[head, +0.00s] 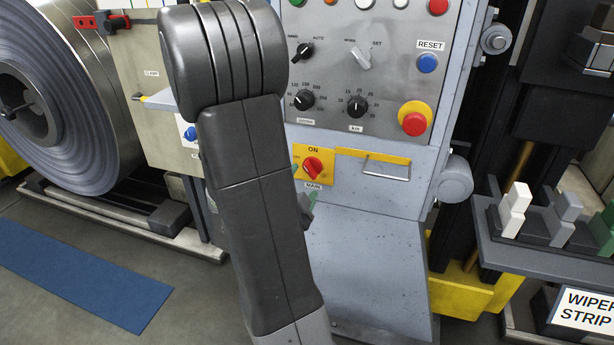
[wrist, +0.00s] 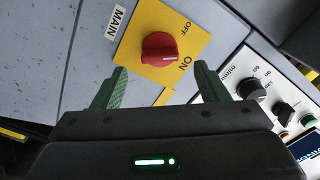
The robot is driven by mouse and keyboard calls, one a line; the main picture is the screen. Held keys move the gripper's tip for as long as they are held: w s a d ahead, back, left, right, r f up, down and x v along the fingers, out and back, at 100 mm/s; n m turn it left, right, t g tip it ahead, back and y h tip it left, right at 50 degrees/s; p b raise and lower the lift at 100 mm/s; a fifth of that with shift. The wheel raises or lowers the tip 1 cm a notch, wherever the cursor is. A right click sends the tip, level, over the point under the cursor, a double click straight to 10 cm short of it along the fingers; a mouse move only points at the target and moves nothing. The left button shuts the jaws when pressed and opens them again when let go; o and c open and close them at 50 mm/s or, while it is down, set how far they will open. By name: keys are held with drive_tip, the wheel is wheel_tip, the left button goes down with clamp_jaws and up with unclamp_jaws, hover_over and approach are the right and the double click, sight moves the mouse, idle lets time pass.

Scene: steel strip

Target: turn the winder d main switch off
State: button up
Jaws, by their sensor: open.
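The main switch is a red rotary knob (head: 313,167) on a yellow plate (head: 327,181) low on the grey cabinet, with ON above it and a MAIN label below. In the wrist view the red knob (wrist: 159,47) shows a pale pointer line that looks turned towards ON; OFF is printed at the plate's other side. My gripper (wrist: 161,68) is open and empty. Its green fingers appear on either side of the knob in the wrist view, with no visible contact. In the head view my arm hides most of the gripper. No winder name is readable here.
Above the switch is a panel with selector knobs, a blue RESET button (head: 427,63) and a red emergency stop (head: 414,123). A handle (head: 386,170) sits right of the switch. A steel coil (head: 60,110) stands left; a wiper strip rack (head: 540,245) stands right.

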sight(309, 173)
drive_tip(key=shift+x, duration=2.15)
drive_tip(key=c, duration=1)
